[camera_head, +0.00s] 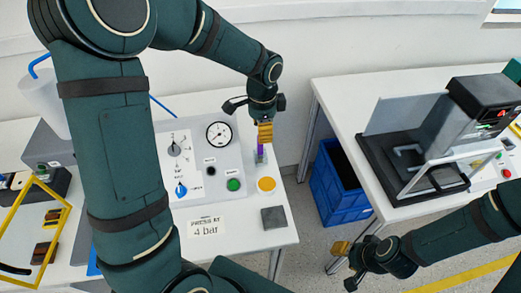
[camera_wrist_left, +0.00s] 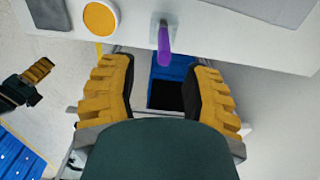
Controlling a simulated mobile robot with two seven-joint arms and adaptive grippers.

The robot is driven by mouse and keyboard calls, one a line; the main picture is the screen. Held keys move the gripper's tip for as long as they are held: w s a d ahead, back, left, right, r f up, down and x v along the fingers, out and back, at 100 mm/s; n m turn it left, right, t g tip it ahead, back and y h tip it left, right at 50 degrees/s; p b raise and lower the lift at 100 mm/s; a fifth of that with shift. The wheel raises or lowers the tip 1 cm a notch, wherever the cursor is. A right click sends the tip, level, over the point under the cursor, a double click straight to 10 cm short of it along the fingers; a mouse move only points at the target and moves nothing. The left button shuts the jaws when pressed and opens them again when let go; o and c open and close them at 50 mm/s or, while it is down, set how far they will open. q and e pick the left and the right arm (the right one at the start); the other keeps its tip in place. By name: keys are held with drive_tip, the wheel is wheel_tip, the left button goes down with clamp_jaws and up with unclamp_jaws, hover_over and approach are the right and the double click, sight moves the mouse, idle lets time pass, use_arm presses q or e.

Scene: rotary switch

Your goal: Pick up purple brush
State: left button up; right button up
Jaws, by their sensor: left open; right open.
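The purple brush (camera_head: 260,149) stands at the right end of the white table, beside the panel with the gauge. In the left wrist view the purple brush (camera_wrist_left: 165,42) rises from a small grey base. My left gripper (camera_head: 265,132) is above the brush in the head view and hides part of it. In its wrist view the left gripper (camera_wrist_left: 162,70) is open, with the brush between its two yellow fingers sideways but beyond their tips; nothing is held. My right gripper (camera_head: 344,262) is low at the right, away from the brush, open and empty.
A yellow disc (camera_head: 266,184) and a dark square (camera_head: 273,217) lie near the brush. The gauge panel (camera_head: 230,160) has knobs and buttons. A blue crate (camera_head: 338,190) stands between the tables. The right table holds a grey machine (camera_head: 455,125).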

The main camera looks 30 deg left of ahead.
sight(260, 147)
use_arm(q)
drive_tip(key=f, duration=0.2)
drive_tip(key=f+b, duration=0.1)
drive_tip(key=f, duration=0.1)
drive_tip(key=f+b, duration=0.1)
drive_tip(key=f, duration=0.1)
drive_tip(key=shift+a+f, duration=0.2)
drive_tip(key=shift+a, duration=0.1)
clamp_jaws()
